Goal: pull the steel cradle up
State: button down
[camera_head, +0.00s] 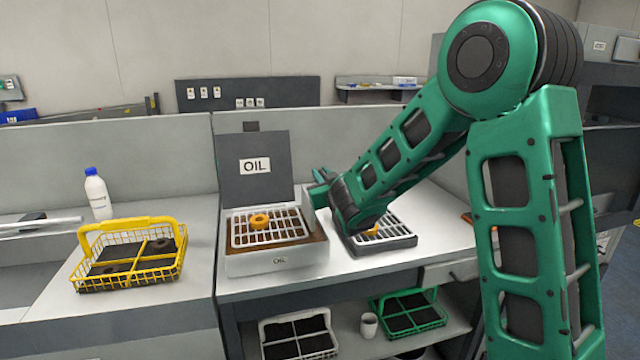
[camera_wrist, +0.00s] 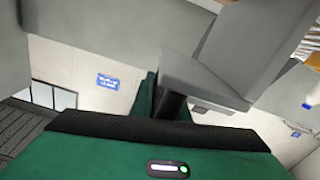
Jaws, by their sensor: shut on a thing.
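The steel cradle (camera_head: 270,236) is a pale wire grid sitting level in the open top of the OIL box (camera_head: 290,263), with an orange ring (camera_head: 260,220) on it. My gripper (camera_head: 318,190) is at the right edge of the box, just above the rim, and is shut. The fingers are small and partly hidden by my wrist, so the exact contact with the cradle is hard to see. In the wrist view the gripper's dark finger (camera_wrist: 172,103) meets a grey piece, and the cradle's grid does not show clearly.
A grey tray (camera_head: 385,246) with a white grid and a yellow-orange piece lies right of the box, under my arm. A yellow basket (camera_head: 125,255) stands left. White (camera_head: 298,335) and green (camera_head: 410,313) baskets and a cup (camera_head: 369,325) sit below. The raised OIL lid (camera_head: 254,190) stands behind.

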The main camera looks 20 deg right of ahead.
jog(key=shift+d+r, duration=0.2)
jog(key=shift+r, duration=0.15)
jog(key=c, duration=1.8)
grip_release()
jog(key=shift+o, duration=0.2)
jog(key=shift+f, duration=0.1)
jog(key=shift+s+a, duration=0.1)
jog(key=shift+s, duration=0.05)
jog(key=shift+s+f, duration=0.1)
jog(key=shift+s, duration=0.2)
jog(key=s, duration=0.9)
jog(key=shift+s, duration=0.4)
jog(key=shift+s, duration=0.1)
